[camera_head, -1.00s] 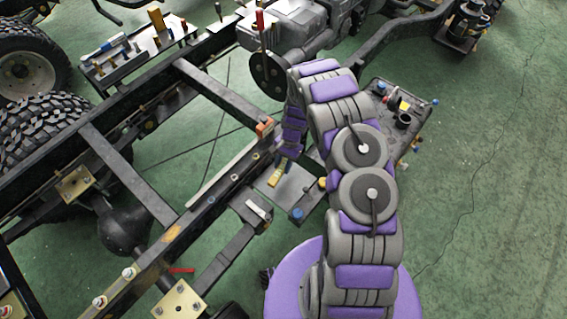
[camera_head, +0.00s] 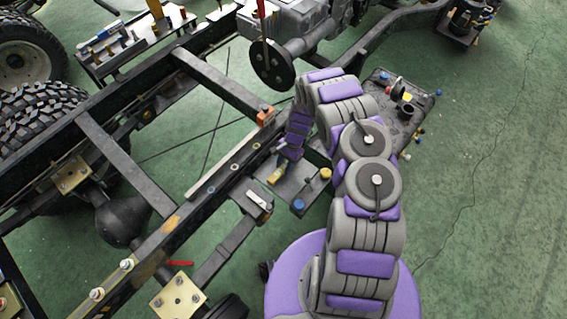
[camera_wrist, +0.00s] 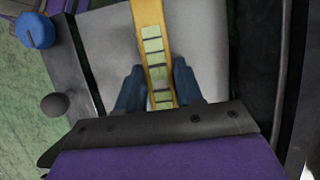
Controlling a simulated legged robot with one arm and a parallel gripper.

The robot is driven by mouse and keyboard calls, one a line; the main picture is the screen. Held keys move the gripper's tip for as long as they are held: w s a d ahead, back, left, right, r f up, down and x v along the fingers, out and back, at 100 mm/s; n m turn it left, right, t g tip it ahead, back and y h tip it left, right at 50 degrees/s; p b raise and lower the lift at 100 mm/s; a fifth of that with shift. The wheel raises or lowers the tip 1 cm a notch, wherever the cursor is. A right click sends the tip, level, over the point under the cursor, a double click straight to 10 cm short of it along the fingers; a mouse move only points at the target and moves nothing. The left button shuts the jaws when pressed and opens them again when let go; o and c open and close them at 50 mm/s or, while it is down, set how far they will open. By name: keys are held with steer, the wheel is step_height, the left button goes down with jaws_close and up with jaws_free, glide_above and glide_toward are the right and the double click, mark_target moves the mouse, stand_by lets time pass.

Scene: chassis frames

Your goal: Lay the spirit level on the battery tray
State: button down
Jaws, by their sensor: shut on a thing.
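The spirit level (camera_wrist: 152,45) is a yellow bar with pale green windows, seen in the wrist view running up from between my blue fingers. It also shows as a small yellow piece (camera_head: 277,175) in the head view. My gripper (camera_wrist: 158,80) is shut on it; the head view shows the gripper (camera_head: 284,160) at the rail side of the tray. The grey plate that I take for the battery tray (camera_head: 290,192) is beside the chassis rail, under the level. I cannot tell whether the level touches it. The level's lower end is hidden by my gripper.
A blue knob (camera_head: 299,205) and a yellow knob (camera_head: 325,174) stand at the tray's edge. The chassis rail (camera_head: 205,205) runs along its left. A dark tray of parts (camera_head: 425,110) lies to the right. Green floor is open at far right.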

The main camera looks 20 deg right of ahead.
steer(key=shift+d+f, duration=0.3)
steer(key=shift+d, duration=0.55)
steer(key=shift+a+f, duration=0.1)
steer(key=shift+a, duration=0.65)
steer(key=shift+d+f, duration=0.4)
steer(key=shift+d, duration=0.2)
steer(key=c, duration=1.1)
jaws_free()
steer(key=o, duration=0.5)
steer(key=shift+a, duration=0.5)
steer(key=shift+c, duration=0.2)
steer(key=shift+d, duration=0.2)
steer(key=p+v, duration=0.2)
steer(key=v, duration=1.5)
steer(key=shift+w+r, duration=0.1)
steer(key=shift+r, duration=0.1)
